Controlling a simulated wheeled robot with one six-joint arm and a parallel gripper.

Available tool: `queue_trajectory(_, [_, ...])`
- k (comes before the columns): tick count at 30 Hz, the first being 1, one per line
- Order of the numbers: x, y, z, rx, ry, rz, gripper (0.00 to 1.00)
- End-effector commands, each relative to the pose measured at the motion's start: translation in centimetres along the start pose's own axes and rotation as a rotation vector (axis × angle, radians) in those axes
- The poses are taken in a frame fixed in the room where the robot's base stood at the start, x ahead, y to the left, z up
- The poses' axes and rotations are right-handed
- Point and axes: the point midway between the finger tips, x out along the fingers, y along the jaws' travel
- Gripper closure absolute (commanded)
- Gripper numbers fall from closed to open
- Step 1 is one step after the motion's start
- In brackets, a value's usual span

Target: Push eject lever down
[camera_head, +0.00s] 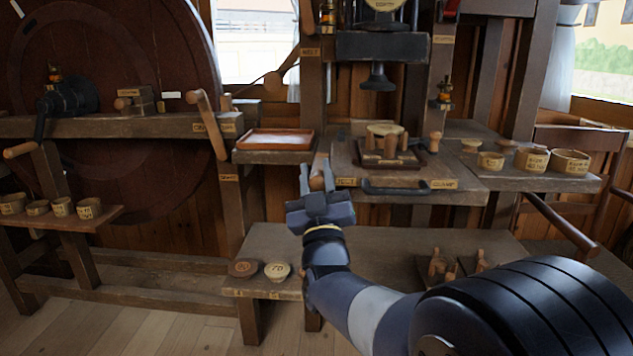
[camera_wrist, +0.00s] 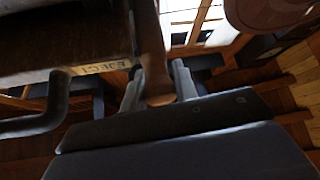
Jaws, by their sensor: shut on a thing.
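The eject lever (camera_head: 317,176) is a wooden handle at the front left corner of the press table, beside a small label. My gripper (camera_head: 316,170) is shut on the lever, with one finger on each side of it. In the wrist view the lever (camera_wrist: 151,45) runs down from the top edge, and its rounded end sits between my fingers (camera_wrist: 158,86). The EJECT label (camera_wrist: 104,66) is on the table edge just left of the lever. The lever's pivot cannot be made out.
The press table (camera_head: 455,181) carries a wooden fixture (camera_head: 388,151) under the press head (camera_head: 377,77). A dark bar handle (camera_head: 395,187) juts from its front. Labelled round boxes (camera_head: 535,159) stand right. An orange tray (camera_head: 275,140) lies left. A lower shelf (camera_head: 385,245) holds round pieces (camera_head: 277,271).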

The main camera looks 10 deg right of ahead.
Motion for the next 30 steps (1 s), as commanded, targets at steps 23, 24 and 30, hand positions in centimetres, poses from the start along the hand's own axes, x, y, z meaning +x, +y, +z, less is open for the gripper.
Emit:
queue_trajectory(23, [-0.08, -0.05, 0.15, -0.001, -0.002, -0.001, 0.50])
queue_trajectory(24, [-0.07, -0.04, 0.14, -0.001, -0.001, -0.001, 0.50])
queue_trajectory(30, [-0.69, -0.06, 0.13, -0.001, -0.001, -0.001, 0.50])
